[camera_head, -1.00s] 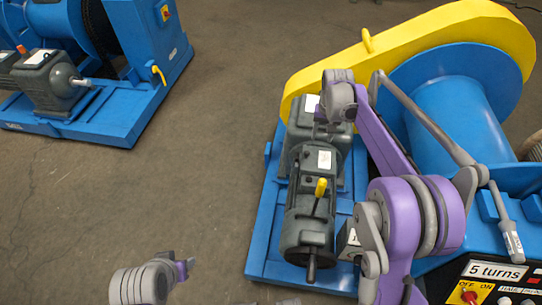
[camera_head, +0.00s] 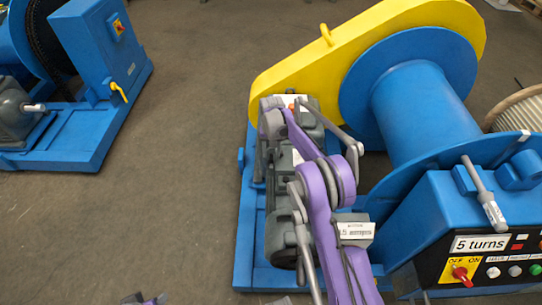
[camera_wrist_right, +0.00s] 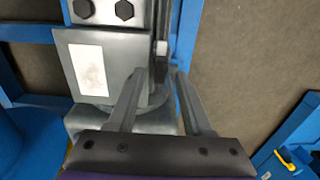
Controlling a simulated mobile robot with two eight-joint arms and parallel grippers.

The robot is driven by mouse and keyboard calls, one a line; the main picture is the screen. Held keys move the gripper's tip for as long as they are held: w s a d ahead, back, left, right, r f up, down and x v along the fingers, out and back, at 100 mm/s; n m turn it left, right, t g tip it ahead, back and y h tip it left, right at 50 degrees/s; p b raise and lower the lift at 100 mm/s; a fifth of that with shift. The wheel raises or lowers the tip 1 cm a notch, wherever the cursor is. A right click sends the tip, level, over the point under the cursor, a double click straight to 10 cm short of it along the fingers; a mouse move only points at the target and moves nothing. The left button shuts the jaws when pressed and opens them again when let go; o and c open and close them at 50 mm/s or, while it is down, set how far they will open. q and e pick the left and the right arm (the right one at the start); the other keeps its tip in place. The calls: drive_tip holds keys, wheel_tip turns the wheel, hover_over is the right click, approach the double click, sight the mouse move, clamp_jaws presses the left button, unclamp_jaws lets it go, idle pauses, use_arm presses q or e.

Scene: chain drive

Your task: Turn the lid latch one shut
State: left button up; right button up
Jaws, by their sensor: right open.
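The yellow chain guard (camera_head: 360,45) stands closed-looking on the blue winch, with a yellow handle (camera_head: 327,35) on top. I cannot make out lid latch one for certain in either view. My right arm reaches over the grey motor and gearbox below the guard, and its links hide much of them. In the right wrist view my right gripper (camera_wrist_right: 158,75) is open. Its fingers straddle a narrow dark upright part (camera_wrist_right: 162,50) beside a grey housing (camera_wrist_right: 115,60) with a white label; I cannot tell whether they touch it.
The blue drum (camera_head: 425,105) and the control box (camera_head: 450,230) with its "5 turns" label stand right of the arm. A second blue machine (camera_head: 75,120) stands at the left. The floor (camera_head: 175,190) between them is clear.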

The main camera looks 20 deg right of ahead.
drive_tip(key=shift+f, duration=1)
drive_tip(key=shift+c, duration=0.2)
clamp_jaws()
